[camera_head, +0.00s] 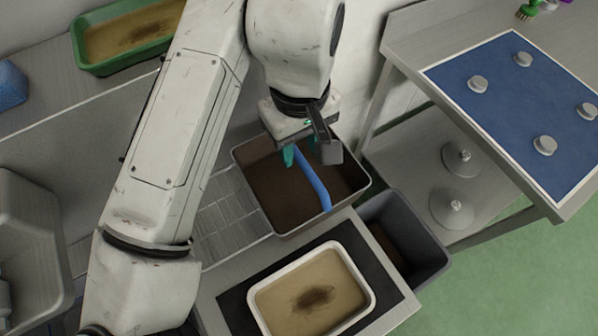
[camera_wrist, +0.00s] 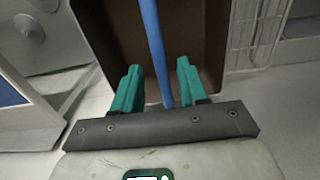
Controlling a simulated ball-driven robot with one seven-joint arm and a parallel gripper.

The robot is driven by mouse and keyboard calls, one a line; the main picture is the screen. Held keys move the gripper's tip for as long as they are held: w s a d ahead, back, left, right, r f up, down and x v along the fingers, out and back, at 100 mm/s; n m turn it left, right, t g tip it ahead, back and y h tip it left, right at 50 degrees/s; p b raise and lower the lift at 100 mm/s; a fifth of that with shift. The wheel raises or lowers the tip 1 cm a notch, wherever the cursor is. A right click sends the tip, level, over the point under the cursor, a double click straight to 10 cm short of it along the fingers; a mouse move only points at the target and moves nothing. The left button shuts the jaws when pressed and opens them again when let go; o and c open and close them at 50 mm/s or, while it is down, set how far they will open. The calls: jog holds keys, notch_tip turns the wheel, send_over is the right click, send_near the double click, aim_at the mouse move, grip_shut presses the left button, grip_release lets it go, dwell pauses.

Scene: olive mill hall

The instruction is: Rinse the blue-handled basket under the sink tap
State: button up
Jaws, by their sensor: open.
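The basket (camera_head: 265,180) has a pale rim, a dark brown inside and a blue handle (camera_head: 313,182) arching across its opening. It sits in the middle of the head view, beside a wire rack. In the wrist view the basket (camera_wrist: 203,35) fills the upper middle, and the blue handle (camera_wrist: 153,40) runs down between the fingers. My gripper (camera_head: 301,151) has teal fingers, spread open over the far part of the basket. In the wrist view my gripper (camera_wrist: 158,68) has one finger on each side of the handle, with gaps showing. I cannot make out a tap.
A white-rimmed tray (camera_head: 359,275) with tan contents stands in front on a dark mat. A grey bin (camera_head: 425,235) is right of the basket. A table with a blue mat (camera_head: 490,110) and grey knobs stands right. A green tray (camera_head: 95,68) is back left; a grey basin (camera_head: 38,215) is left.

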aim_at(299, 156)
jog(key=shift+f, duration=2)
grip_shut()
jog(key=shift+r, duration=0.1)
